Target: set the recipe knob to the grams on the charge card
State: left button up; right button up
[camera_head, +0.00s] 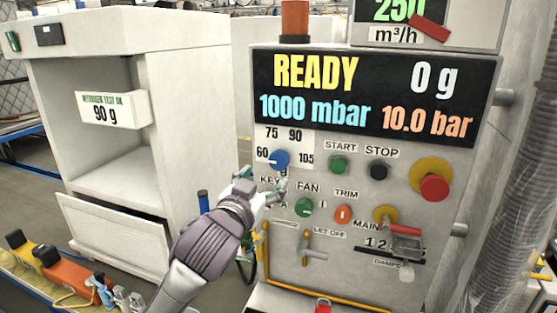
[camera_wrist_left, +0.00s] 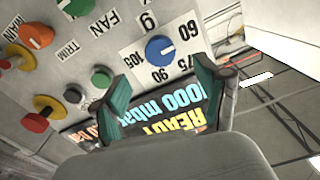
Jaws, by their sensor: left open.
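The blue recipe knob (camera_head: 280,158) is on the grey control panel, inside a dial marked 60, 75, 90 and 105. The knob also shows in the left wrist view (camera_wrist_left: 160,49). The charge card (camera_head: 103,113) on the white cabinet at left reads 90 g. My left gripper (camera_head: 262,184) is just below the knob in the head view. Its two green-padded fingers are open and empty in the left wrist view (camera_wrist_left: 166,92), with the knob beyond their tips. Contact with the knob is not visible. My right gripper is not in view.
The display (camera_head: 372,100) reads READY, 0 g, 1000 mbar and 10.0 bar. Green START (camera_head: 339,164), black STOP (camera_head: 378,170), the green FAN knob (camera_head: 304,207), orange TRIM knob (camera_head: 342,214) and red mushroom button (camera_head: 434,187) crowd the panel nearby. A T-handle (camera_head: 305,248) projects below.

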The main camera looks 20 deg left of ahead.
aim_at(277, 163)
pick_arm(q)
jog(key=w, duration=0.5)
jog(key=w+p, duration=0.1)
jog(key=w, duration=0.3)
jog(key=shift+w+d+p, duration=0.2)
jog(key=shift+w+p, duration=0.1)
jog(key=shift+w, duration=0.05)
jog(key=shift+c, duration=0.2)
jog(key=c, duration=1.1)
